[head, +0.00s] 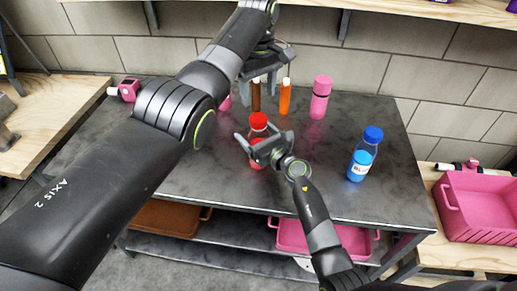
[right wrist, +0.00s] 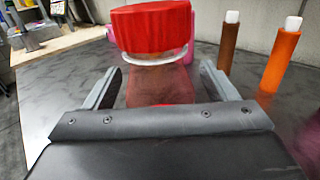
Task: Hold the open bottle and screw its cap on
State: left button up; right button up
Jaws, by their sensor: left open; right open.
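A clear bottle with red contents (head: 256,162) stands upright on the dark table, with a red cap (head: 259,120) at its top. In the right wrist view the red cap (right wrist: 150,27) sits above a pale ring at the neck; whether it is threaded tight cannot be told. My right gripper (head: 256,141) is open, its fingers either side of the bottle's body (right wrist: 160,87). My left gripper (head: 268,70) is open and empty, higher and farther back, above the table. A blue bottle (head: 361,162) with a blue cap (head: 373,133) stands at the right. No uncapped bottle shows.
Brown (head: 256,95) and orange (head: 285,98) white-tipped cylinders and a pink bottle (head: 320,98) stand at the back. Another pink item is partly hidden by my left arm. A pink crate (head: 480,205) is at right; trays lie below. The right front tabletop (head: 320,195) is clear.

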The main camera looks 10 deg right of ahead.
aim_at(258, 118)
grip_shut()
pick_arm(q)
jog(key=n, duration=0.9)
jog(key=shift+n, duration=0.4)
jog(key=n, duration=0.4)
jog(key=shift+n, duration=0.3)
jog(key=n, duration=0.3)
jog(key=shift+n, duration=0.3)
jog(key=shift+f, duration=4)
